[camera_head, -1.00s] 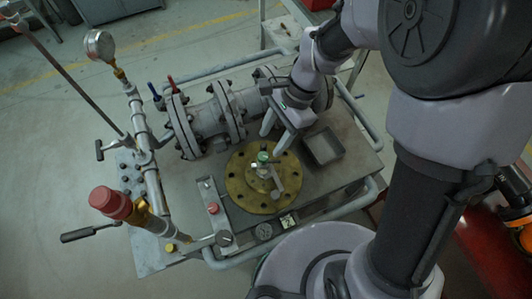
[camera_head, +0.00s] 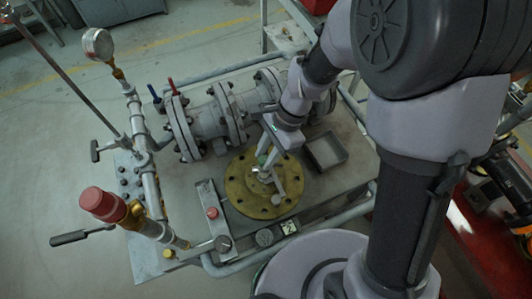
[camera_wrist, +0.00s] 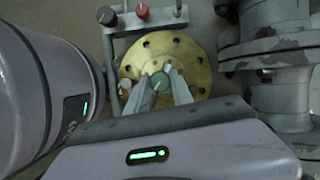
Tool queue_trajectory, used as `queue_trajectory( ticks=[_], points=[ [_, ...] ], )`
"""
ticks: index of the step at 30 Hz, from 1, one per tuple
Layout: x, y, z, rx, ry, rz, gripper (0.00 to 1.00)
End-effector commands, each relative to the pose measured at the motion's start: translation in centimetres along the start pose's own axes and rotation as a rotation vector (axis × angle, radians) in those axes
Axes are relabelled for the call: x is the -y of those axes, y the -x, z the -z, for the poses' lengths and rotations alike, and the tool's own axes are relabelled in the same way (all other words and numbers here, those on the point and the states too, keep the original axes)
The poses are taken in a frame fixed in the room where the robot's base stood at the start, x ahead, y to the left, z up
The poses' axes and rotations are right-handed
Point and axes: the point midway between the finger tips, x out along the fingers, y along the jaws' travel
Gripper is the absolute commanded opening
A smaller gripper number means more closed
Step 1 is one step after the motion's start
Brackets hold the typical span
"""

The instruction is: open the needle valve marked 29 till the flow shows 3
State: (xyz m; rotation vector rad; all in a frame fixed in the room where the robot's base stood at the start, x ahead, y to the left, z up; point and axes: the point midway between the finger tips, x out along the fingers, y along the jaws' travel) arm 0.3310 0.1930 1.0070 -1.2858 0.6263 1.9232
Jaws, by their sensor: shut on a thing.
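The needle valve with a green knob (camera_wrist: 160,81) stands at the middle of a round brass flange (camera_head: 236,201) on the bench. My gripper (camera_wrist: 161,84) reaches down from above, with one finger on each side of the green knob, shut on it. In the head view the fingers (camera_head: 264,162) largely hide the knob (camera_head: 262,158). A small tag (camera_head: 289,227) with a dark mark lies at the bench's front edge, beside a round dial gauge (camera_head: 265,237). No mark 29 can be read, and the dial's reading is too small to tell.
An empty grey tray (camera_head: 326,151) sits right of the flange. A bolted grey pipe (camera_head: 210,122) runs behind. A red knob (camera_head: 212,213) is on a plate at left. A tall pipe with a red cap (camera_head: 103,203) and pressure gauge (camera_head: 97,44) stands further left.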

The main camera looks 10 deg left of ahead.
Motion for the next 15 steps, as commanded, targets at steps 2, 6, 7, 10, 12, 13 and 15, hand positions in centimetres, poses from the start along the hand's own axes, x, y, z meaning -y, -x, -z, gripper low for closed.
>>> queue_trajectory(
  ticks=[2, 6, 7, 10, 12, 13, 15],
  points=[
    [0.01, 0.02, -0.01, 0.000, 0.004, -0.002, 0.00],
    [0.02, 0.06, -0.04, 0.001, 0.032, -0.015, 0.00],
    [0.02, 0.07, -0.05, 0.001, 0.042, -0.019, 0.00],
    [0.08, 0.14, -0.06, 0.000, 0.091, -0.038, 0.00],
    [0.12, 0.16, -0.09, 0.001, 0.135, -0.057, 0.00],
    [0.12, 0.18, -0.10, 0.001, 0.156, -0.067, 0.00],
    [0.19, 0.20, -0.11, 0.001, 0.212, -0.089, 0.00]
  ],
)
